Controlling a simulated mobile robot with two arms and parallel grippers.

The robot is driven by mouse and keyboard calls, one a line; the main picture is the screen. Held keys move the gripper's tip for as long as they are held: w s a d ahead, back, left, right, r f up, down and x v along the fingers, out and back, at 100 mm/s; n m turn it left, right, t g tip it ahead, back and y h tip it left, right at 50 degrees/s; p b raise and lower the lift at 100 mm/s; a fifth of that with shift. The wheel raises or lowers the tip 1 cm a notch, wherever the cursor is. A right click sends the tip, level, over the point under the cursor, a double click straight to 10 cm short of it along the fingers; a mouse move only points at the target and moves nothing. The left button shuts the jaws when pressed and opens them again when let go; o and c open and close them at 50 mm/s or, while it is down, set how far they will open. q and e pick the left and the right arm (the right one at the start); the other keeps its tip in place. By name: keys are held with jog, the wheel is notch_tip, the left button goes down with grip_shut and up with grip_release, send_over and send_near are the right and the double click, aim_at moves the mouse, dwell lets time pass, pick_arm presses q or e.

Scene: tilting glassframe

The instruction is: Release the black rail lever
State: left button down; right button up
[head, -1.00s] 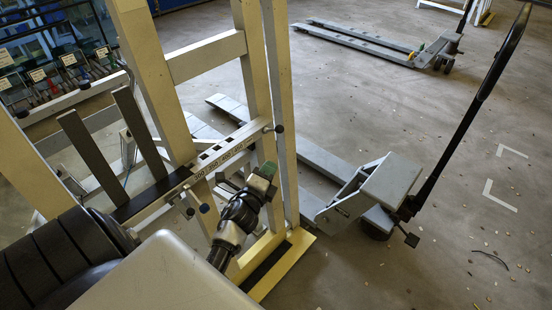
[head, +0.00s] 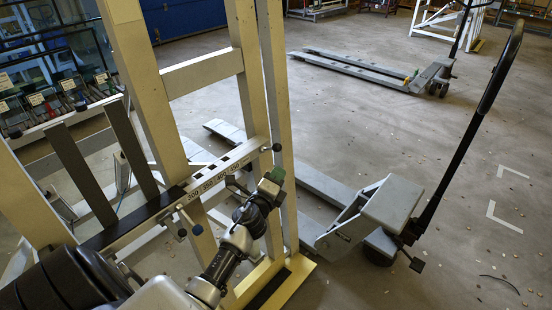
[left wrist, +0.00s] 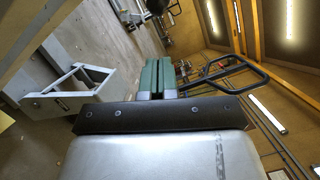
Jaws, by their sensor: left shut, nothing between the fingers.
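The cream tilting frame (head: 135,70) stands at the left of the head view. A light rail with number marks (head: 222,168) crosses it. A small lever with a black knob (head: 277,147) sticks out at the rail's right end. Two more dark knobs (head: 197,229) hang under the rail further left. My left gripper (head: 275,176), with green fingertips, is just below the right-end knob, seemingly apart from it; depth is hard to judge. Its green fingers, shut and empty, also show in the left wrist view (left wrist: 155,78). My right gripper is not in view.
A grey pallet jack (head: 385,205) with a black handle (head: 470,130) stands close right of the frame. Another pallet jack (head: 365,68) is at the back. Two dark upright bars (head: 80,172) rise at the left. Open floor lies to the right.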

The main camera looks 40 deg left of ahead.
aim_at(277, 148)
pick_arm(q)
jog(key=shift+w+a+r+p, duration=0.1)
jog(key=shift+w+a+r, duration=0.15)
jog(key=shift+w+a, duration=0.4)
jog(key=shift+w+a+r+p, duration=0.2)
jog(key=shift+w+a, duration=0.35)
jog(key=shift+w, duration=0.2)
jog(key=shift+w+a+r+p, duration=0.1)
jog(key=shift+w+a+r, duration=0.15)
jog(key=shift+w+a, duration=0.4)
jog(key=shift+w+a+r+n+p, duration=0.1)
jog(key=shift+a+r+n+p, duration=0.1)
jog(key=shift+r+n+p, duration=0.35)
jog(key=shift+a+r+p, duration=0.25)
jog(key=shift+r+p, duration=0.05)
jog(key=shift+p, duration=0.35)
